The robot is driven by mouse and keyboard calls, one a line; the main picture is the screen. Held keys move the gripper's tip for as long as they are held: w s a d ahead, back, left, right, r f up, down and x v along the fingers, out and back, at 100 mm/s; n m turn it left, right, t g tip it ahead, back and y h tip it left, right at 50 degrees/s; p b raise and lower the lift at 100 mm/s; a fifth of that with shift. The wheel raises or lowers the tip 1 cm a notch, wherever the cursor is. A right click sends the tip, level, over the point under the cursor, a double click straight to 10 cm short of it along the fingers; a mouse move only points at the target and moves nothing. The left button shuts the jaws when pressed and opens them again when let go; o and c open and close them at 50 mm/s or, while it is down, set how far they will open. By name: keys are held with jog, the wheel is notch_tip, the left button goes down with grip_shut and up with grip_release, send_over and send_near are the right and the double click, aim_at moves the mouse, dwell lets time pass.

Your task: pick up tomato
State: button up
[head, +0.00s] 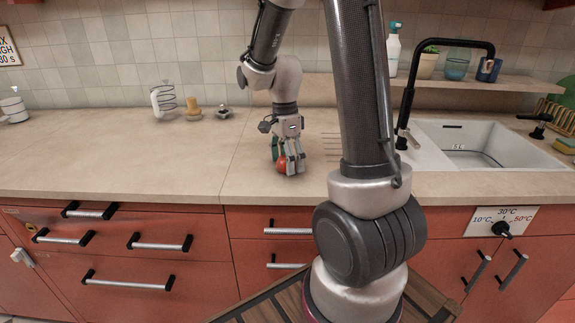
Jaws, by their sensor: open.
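The tomato (282,165) is a small red round thing on the beige counter, near its front edge and left of my arm's lower links. My gripper (289,163) points down right at it, with its fingers in front of and around the tomato, hiding part of it. The fingers are open, and I cannot tell whether they touch the tomato. A small green thing (274,149) shows just left of the fingers, partly hidden.
The counter (120,155) is clear to the left. A sink (490,145) with a black faucet (408,105) lies right.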

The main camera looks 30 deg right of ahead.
jog(key=c, duration=1.1)
jog(key=shift+c, duration=0.2)
